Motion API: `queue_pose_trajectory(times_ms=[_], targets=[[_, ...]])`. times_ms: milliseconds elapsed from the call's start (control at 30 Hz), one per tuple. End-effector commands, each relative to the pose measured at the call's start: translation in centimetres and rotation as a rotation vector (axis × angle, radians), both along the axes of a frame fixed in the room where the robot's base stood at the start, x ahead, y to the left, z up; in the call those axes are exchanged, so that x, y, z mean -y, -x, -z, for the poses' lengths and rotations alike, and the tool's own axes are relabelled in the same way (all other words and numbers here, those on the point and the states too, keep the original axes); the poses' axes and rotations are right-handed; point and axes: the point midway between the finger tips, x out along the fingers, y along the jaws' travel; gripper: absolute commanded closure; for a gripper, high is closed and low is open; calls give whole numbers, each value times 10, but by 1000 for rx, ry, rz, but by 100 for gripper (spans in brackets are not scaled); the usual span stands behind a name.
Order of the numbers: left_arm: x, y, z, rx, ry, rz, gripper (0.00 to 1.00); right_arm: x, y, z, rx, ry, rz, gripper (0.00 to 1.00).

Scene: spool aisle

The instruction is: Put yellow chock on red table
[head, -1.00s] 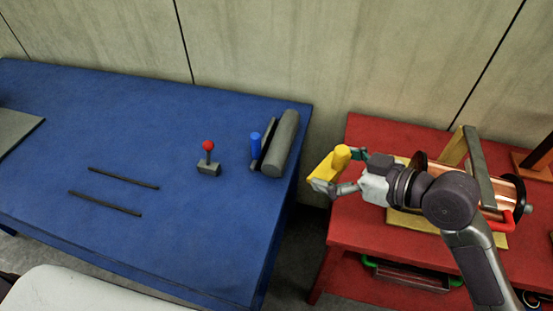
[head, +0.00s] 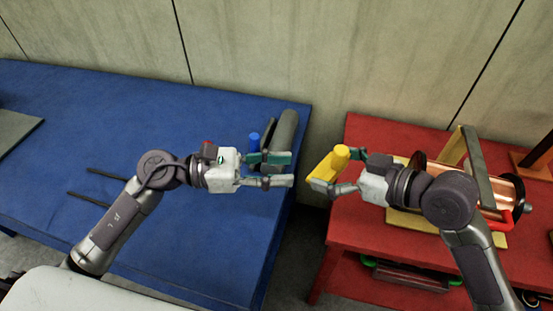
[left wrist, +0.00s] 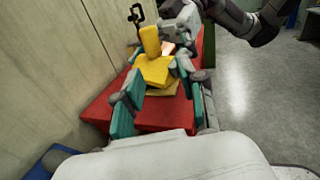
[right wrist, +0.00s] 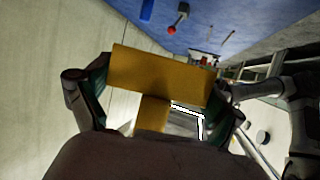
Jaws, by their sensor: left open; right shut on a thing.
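The yellow chock (head: 327,170) is a block with a rounded yellow knob on it. My right gripper (head: 336,172) is shut on it and holds it near the left edge of the red table (head: 365,243). In the right wrist view the chock (right wrist: 160,77) spans between the fingers. My left gripper (head: 280,170) is open and empty, over the right edge of the blue table, with its fingers pointing at the chock. In the left wrist view the chock (left wrist: 155,68) shows beyond the open fingers, apart from them. The red table also shows there (left wrist: 98,113).
The blue table (head: 190,240) carries a blue peg (head: 253,142), a grey cylinder (head: 284,135) and dark rods. A copper spool (head: 432,180) in a stand fills much of the red table's top. A gap separates the tables. A wall stands behind.

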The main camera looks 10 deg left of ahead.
Motion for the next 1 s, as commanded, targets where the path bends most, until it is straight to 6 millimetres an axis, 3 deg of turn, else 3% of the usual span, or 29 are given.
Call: queue_pose_trajectory(times_ms=[167, 700, 1000], targets=[[0, -10, -10, 47, 13, -18, 59, 0, 0, 0, 0, -1, 0, 47], [89, -34, -10, 44, 14, -17, 59, 0, 0, -1, 0, -1, 0, 47], [110, -39, -9, 43, 10, -17, 59, 0, 0, -1, 0, -1, 0, 47]])
